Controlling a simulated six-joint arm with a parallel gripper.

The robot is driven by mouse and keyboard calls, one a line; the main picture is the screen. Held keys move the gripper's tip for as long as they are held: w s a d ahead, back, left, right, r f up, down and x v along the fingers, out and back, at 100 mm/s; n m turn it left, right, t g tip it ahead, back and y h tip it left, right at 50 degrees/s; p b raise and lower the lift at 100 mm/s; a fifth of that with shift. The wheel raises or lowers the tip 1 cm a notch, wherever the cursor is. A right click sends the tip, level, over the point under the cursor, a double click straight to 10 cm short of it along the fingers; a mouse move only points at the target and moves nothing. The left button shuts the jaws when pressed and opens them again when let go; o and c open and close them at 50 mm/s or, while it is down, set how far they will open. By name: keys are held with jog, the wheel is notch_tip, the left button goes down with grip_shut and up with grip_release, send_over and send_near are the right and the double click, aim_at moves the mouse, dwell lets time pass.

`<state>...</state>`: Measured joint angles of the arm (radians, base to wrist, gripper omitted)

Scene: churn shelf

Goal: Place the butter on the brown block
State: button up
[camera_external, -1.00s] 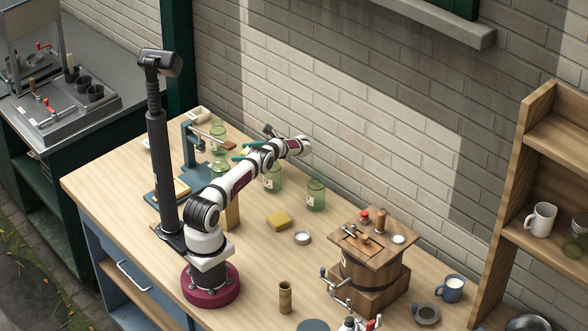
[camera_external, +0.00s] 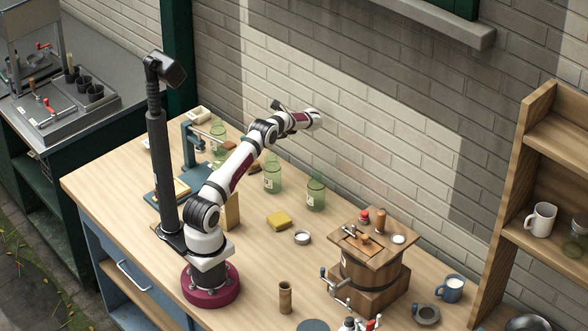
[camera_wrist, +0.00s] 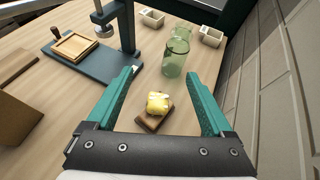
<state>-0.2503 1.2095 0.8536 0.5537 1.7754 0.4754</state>
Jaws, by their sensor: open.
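In the wrist view, the butter (camera_wrist: 158,101), a pale yellow lump, sits on the small brown block (camera_wrist: 146,124). It rests on the block's upper part, and the block's near end is bare. My gripper (camera_wrist: 160,76) is open, its teal fingers spread wide to either side in the picture. Nothing is between the fingers; the butter and block show below, apart from them. In the external view, my arm hides the butter and most of the gripper.
A green glass jar (camera_wrist: 176,58) stands just beyond the butter. A press on a dark base (camera_wrist: 95,68) is at upper left. A yellow sponge-like block (camera_external: 279,221), a small white dish (camera_external: 302,237) and a wooden churn (camera_external: 372,265) stand on the table. The brick wall is close behind.

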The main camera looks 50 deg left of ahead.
jog(key=s+d+r+n+t+h, duration=0.2)
jog(key=s+d+r+n+h, duration=0.15)
jog(key=s+d+r, duration=0.8)
jog(key=s+d+f+n+t+h, duration=0.1)
jog(key=s+d+n+h, duration=0.1)
jog(key=s+d, duration=0.6)
jog(key=s+d+f+n+t+h, duration=0.1)
jog(key=s+d+h, duration=0.3)
jog(key=s+d, duration=0.5)
jog(key=s+f+n, duration=0.1)
jog(key=s, duration=0.3)
jog(key=shift+s+d+t, duration=0.25)
jog(key=shift+t, duration=0.05)
